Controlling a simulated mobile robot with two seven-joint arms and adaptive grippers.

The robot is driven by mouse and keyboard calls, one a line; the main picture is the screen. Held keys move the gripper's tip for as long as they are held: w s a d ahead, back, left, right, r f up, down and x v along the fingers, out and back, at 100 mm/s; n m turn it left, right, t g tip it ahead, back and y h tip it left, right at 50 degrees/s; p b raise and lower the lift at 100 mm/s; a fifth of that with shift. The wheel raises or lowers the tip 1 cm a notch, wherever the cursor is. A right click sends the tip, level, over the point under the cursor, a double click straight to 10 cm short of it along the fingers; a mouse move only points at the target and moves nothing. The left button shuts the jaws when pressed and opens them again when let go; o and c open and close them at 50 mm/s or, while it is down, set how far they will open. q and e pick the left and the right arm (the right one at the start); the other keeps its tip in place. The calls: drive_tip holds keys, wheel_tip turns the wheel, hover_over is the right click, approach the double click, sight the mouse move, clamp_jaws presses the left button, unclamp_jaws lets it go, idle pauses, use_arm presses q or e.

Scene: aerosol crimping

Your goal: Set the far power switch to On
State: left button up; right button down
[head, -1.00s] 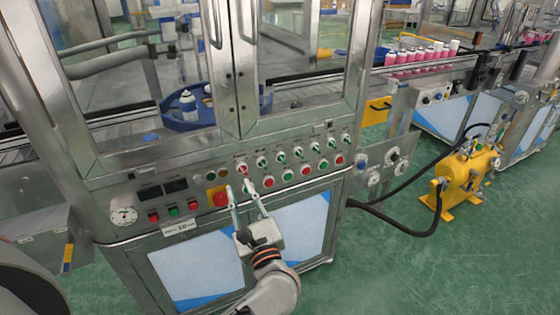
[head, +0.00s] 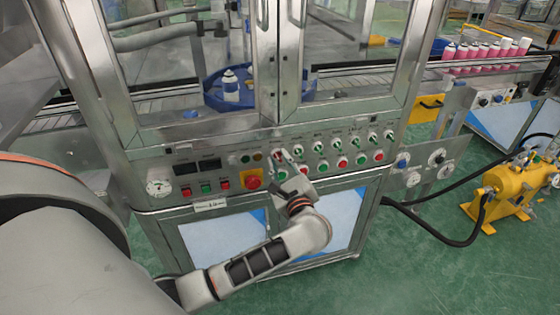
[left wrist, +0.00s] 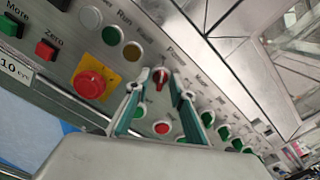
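The power switch (left wrist: 161,76) is a small red-handled knob under the label Power on the steel control panel (left wrist: 195,62). It also shows in the head view (head: 278,153), at the left end of a row of switches whose other handles are green. My left gripper (head: 288,160) reaches up to the panel at this switch. In the left wrist view its two greenish fingers (left wrist: 162,86) are spread apart, with the red handle showing between their tips. I cannot tell whether either finger touches the knob. My right gripper is not in view.
Red and green buttons (left wrist: 162,128) sit below the switch row. A red emergency button on a yellow plate (left wrist: 89,84) is left of the gripper. Glass doors (head: 300,50) stand above the panel. A yellow pump (head: 510,185) stands at right on the green floor.

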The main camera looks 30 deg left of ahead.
use_arm(q)
clamp_jaws()
drive_tip(key=shift+m, duration=0.4)
drive_tip(key=m, duration=0.3)
drive_tip(key=shift+p, duration=0.4)
drive_tip(key=m+p, duration=0.1)
drive_tip(key=m, duration=0.2)
drive_tip(key=shift+r+m+p, duration=0.15)
drive_tip(key=shift+m+p, duration=0.8)
drive_tip(key=shift+m, duration=0.55)
drive_tip(key=shift+w+m+p, duration=0.1)
drive_tip(key=shift+m+p, duration=0.65)
drive_tip(key=shift+m, duration=0.45)
